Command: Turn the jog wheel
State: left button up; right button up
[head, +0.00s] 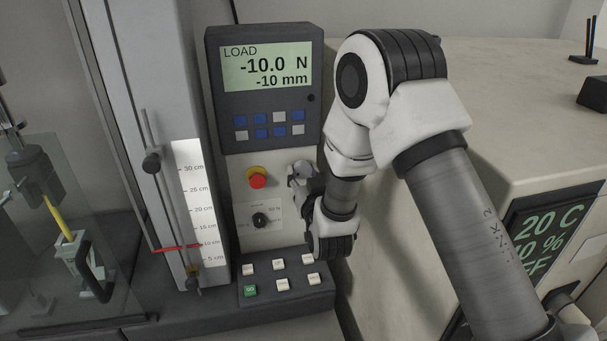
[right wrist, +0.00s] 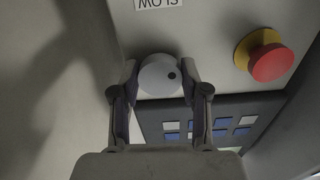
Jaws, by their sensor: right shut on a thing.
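The jog wheel is a round grey knob with a dark dot near its rim, seen in the right wrist view (right wrist: 160,75). It is on the pale front of the control panel (head: 240,180). My right gripper (right wrist: 160,80) is shut on the wheel, one finger on each side of its rim. In the head view my right gripper (head: 301,180) is at the panel, right of the red stop button, and it mostly hides the wheel. The display (head: 266,68) reads LOAD, -10.0 N and -10 mm. My left gripper is not in view.
A red stop button (head: 257,179) with a yellow collar sits close left of my right gripper. Below are a small black knob (head: 260,220) and several push buttons, one green (head: 250,290). A scale (head: 196,205) with a red pointer and a clear shield stand left.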

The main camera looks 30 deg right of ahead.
jog(key=shift+n, duration=0.7)
jog(key=o, duration=1.1)
jog(key=shift+o, duration=0.2)
jog(key=v, duration=0.7)
jog(key=shift+s, duration=0.25)
